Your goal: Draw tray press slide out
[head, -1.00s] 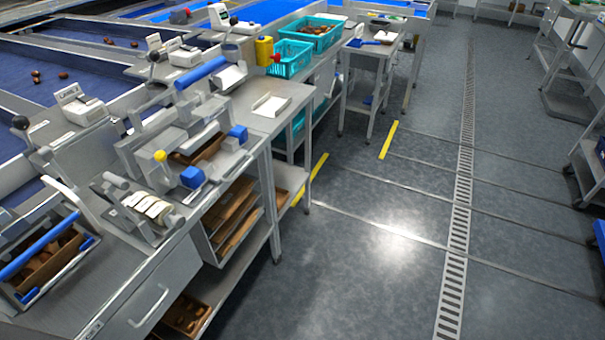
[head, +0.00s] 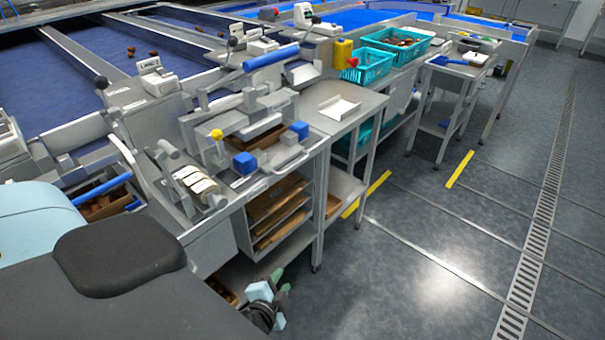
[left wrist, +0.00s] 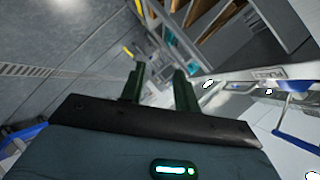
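The tray press is a grey metal frame (head: 190,124) on the bench in the middle of the head view. A yellow knob (head: 217,134) is at its left, and blue blocks (head: 245,163) (head: 300,130) are at its front. A brown tray (head: 262,128) shows partly inside it; I cannot tell how far the slide is out. My left gripper (head: 279,283) is low in front of the bench, below and apart from the press. In the left wrist view its dark green fingers (left wrist: 158,78) are spread with nothing between them. My right gripper is not in view.
A rack of brown trays (head: 278,210) is under the bench, close to my left gripper; it also shows in the left wrist view (left wrist: 225,32). A roll device (head: 197,182) sits left of the press. Teal baskets (head: 368,70) stand farther back. The floor (head: 420,250) at right is clear.

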